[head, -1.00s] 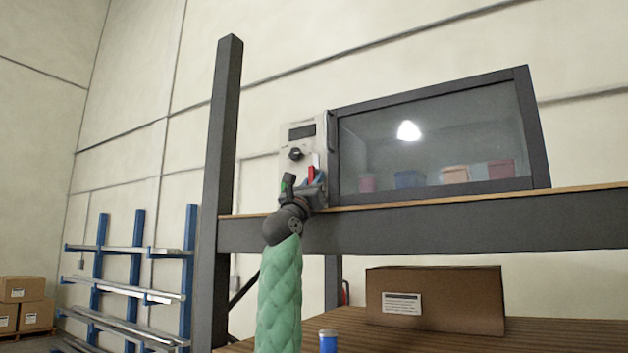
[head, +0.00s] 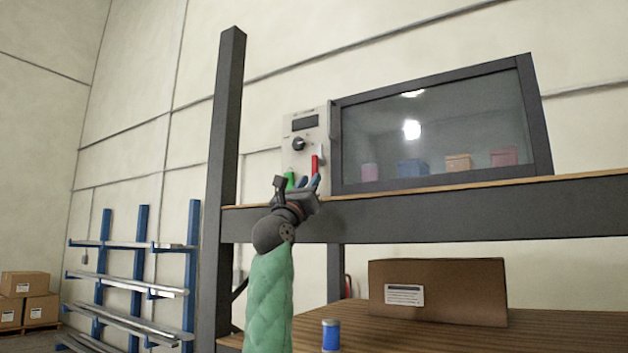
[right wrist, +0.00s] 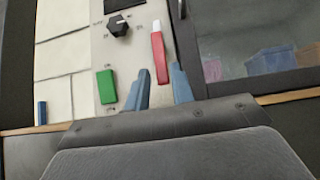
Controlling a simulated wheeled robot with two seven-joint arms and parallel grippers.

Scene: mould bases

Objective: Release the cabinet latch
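The cabinet (head: 435,91) has a dark frame and a glass door and stands on a high shelf. Its pale control panel (head: 297,134) at the left carries a red lever with a pale tip (head: 315,164), a green block (head: 290,177) and a black knob (head: 298,144). My right gripper (head: 310,182) is just below the lever, with two blue fingers apart. In the right wrist view the lever (right wrist: 159,56) points down between the open fingertips (right wrist: 160,82); contact cannot be told. The green block (right wrist: 106,87) is left of the fingers. My left gripper is out of view.
The wooden-edged shelf (head: 420,213) runs under the cabinet, with a dark post (head: 226,130) to its left. Below it, a cardboard box (head: 438,290) and a blue can (head: 330,336) stand on a slatted surface. Several small boxes show behind the glass.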

